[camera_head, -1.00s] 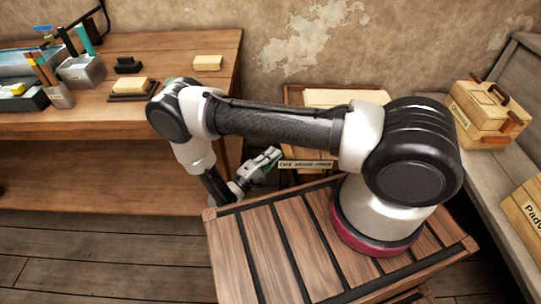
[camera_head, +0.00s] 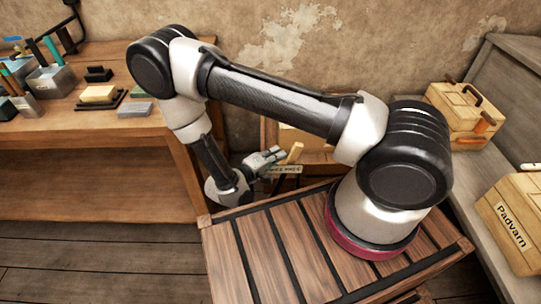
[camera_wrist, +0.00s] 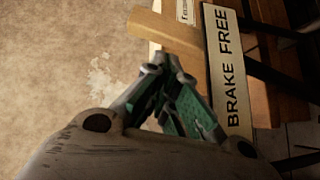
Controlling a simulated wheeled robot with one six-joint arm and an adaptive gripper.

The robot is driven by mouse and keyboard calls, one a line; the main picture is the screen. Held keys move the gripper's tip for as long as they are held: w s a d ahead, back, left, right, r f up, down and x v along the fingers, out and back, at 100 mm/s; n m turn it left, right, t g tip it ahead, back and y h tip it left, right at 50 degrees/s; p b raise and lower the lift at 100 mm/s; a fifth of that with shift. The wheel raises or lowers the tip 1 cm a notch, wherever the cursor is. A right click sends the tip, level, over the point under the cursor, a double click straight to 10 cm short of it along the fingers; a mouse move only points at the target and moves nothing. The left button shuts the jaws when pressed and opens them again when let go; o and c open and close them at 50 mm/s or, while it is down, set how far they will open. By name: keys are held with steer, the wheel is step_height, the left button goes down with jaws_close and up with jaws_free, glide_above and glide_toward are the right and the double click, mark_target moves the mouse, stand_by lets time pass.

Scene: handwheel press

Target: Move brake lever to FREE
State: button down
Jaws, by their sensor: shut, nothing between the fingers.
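A sign plate reading "BRAKE FREE" (camera_wrist: 230,75) runs along the right of the wrist view; its small lettering also shows in the head view (camera_head: 284,170). A pale wooden bar (camera_wrist: 166,30), apparently the brake lever, lies just beyond my fingertips in the wrist view. In the head view it seems to be the short tilted tan handle (camera_head: 295,152) just right of the fingertips. My gripper (camera_head: 275,157) is shut and empty, its fingertips together (camera_wrist: 165,64) close to the bar. I cannot tell whether they touch it. The lever's pivot is hidden.
A wooden workbench (camera_head: 105,130) with a yellow block (camera_head: 98,95) and tool holders stands at left. A shelf at right holds a wooden toolbox (camera_head: 465,110) and a box marked "Padvarn" (camera_head: 512,220). The plastered wall (camera_head: 265,60) is behind.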

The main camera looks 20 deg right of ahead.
steer(key=shift+s+d+f, duration=0.1)
steer(key=shift+s+d, duration=0.15)
steer(key=shift+d, duration=0.45)
steer(key=shift+s+d, duration=0.25)
steer(key=shift+d, duration=0.45)
steer(key=shift+s+d, duration=0.1)
steer(key=shift+d, duration=0.05)
steer(key=s+a+r, duration=0.1)
steer(key=a, duration=0.5)
steer(key=s+a+r, duration=0.2)
steer(key=a, duration=0.5)
steer(key=shift+a, duration=0.1)
